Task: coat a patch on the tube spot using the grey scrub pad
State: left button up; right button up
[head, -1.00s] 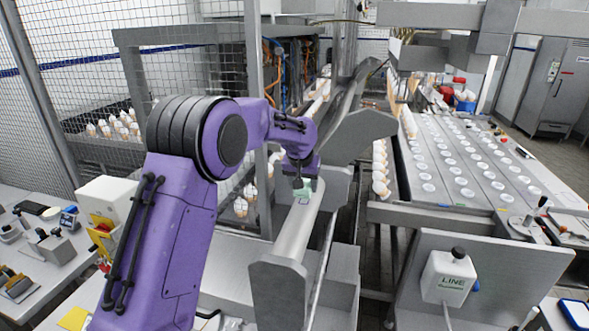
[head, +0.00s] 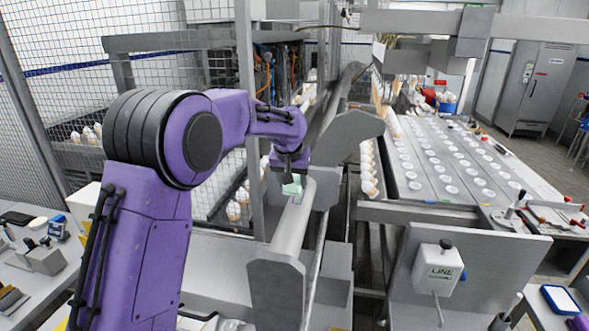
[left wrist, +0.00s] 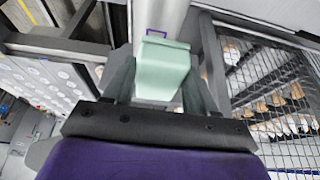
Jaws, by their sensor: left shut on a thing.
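My left gripper (head: 291,178) is shut on a pale grey-green block, the scrub pad (head: 291,189). It holds the pad at the upper part of a long grey tube (head: 291,228). In the left wrist view the pad (left wrist: 162,72) sits between the two fingers, in line with the tube (left wrist: 158,16). A small purple-edged outline, the tube spot (left wrist: 157,34), shows just past the pad's far edge, and the pad may cover part of it. I cannot tell whether the pad touches the tube. My right gripper is not in view.
A grey end plate (head: 276,285) stands at the tube's near end. A slanted grey plate (head: 348,137) rises just beyond the pad. A mesh fence (head: 60,110) is on the left. A conveyor (head: 430,160) with rows of white discs runs on the right.

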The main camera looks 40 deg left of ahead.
pick_arm(q)
jog(key=r, duration=0.2)
jog(key=shift+s+a+r, duration=0.1)
jog(key=shift+s+r, duration=0.15)
jog(key=shift+r, duration=0.4)
jog(key=shift+w+r, duration=0.1)
jog(key=shift+r, duration=0.1)
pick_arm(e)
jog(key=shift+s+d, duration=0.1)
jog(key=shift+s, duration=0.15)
